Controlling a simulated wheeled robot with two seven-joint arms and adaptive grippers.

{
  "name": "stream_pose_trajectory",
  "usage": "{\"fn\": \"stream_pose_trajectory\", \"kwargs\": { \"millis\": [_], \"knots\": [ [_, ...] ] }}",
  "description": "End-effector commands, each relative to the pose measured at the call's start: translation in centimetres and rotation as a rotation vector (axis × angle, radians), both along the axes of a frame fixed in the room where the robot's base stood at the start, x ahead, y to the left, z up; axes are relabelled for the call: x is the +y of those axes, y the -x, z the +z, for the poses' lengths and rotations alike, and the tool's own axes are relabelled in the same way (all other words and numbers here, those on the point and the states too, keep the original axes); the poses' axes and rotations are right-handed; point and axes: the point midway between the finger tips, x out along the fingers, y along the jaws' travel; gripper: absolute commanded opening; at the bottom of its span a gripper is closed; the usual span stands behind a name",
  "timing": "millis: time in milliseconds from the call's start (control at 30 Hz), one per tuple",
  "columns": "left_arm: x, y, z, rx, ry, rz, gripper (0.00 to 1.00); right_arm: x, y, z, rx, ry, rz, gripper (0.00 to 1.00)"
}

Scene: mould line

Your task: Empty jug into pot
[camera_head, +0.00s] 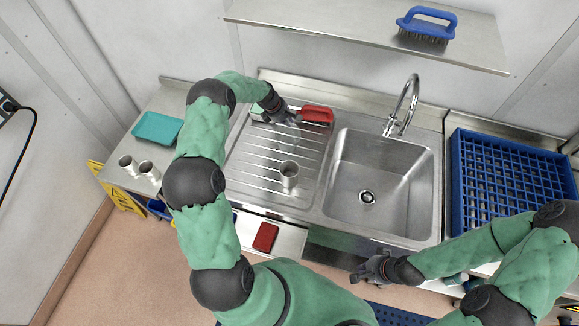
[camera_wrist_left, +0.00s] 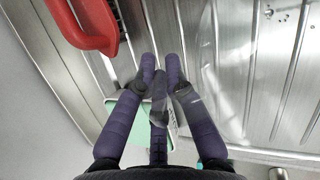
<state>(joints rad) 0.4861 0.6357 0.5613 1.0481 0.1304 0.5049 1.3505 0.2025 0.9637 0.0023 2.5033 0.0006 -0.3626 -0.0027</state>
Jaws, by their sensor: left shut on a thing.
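My left gripper (camera_head: 287,118) is shut on a clear, see-through jug (camera_head: 295,130) above the back of the ribbed drainboard. In the left wrist view the jug (camera_wrist_left: 230,85) shows only faintly beside the closed purple fingers (camera_wrist_left: 160,75); its contents cannot be made out. A steel pot (camera_head: 289,176), an open-topped cylinder, stands upright on the drainboard, in front of the jug and apart from it. My right gripper (camera_head: 364,270) is empty in front of the sink, its fingers looking spread.
A red-handled brush (camera_head: 317,114) lies beside the left gripper. The sink basin (camera_head: 380,175) and tap (camera_head: 401,105) are to the right, then a blue rack (camera_head: 510,180). Two steel cylinders (camera_head: 148,170) and a teal tray (camera_head: 157,129) stand left. A red pad (camera_head: 265,237) lies in front.

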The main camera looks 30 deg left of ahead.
Motion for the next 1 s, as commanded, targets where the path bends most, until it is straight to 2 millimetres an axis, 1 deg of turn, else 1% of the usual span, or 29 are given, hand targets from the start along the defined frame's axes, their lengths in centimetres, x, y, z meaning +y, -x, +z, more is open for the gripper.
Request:
{"fn": "stream_pose_trajectory", "kwargs": {
  "millis": [67,267,567,767,1000],
  "knots": [
    [0.1,-0.2,-0.4,0.027,0.016,0.001,0.00,0.0,0.0,0.0,0.000,0.000,0.000,0.00],
    [0.4,-0.7,-1.5,0.098,0.060,0.000,0.00,0.0,0.0,-1.2,0.000,0.000,0.000,0.00],
    [0.7,-1.2,-2.8,0.195,0.124,0.000,0.00,0.0,0.0,-3.5,0.000,0.000,0.000,0.00],
    [0.8,-1.4,-3.1,0.232,0.147,-0.001,0.00,0.0,0.0,-4.4,0.000,0.000,0.000,0.00],
    [0.8,-1.3,-3.1,0.249,0.158,-0.001,0.00,0.0,0.0,-4.7,0.000,0.000,0.000,0.00]
  ]
}}
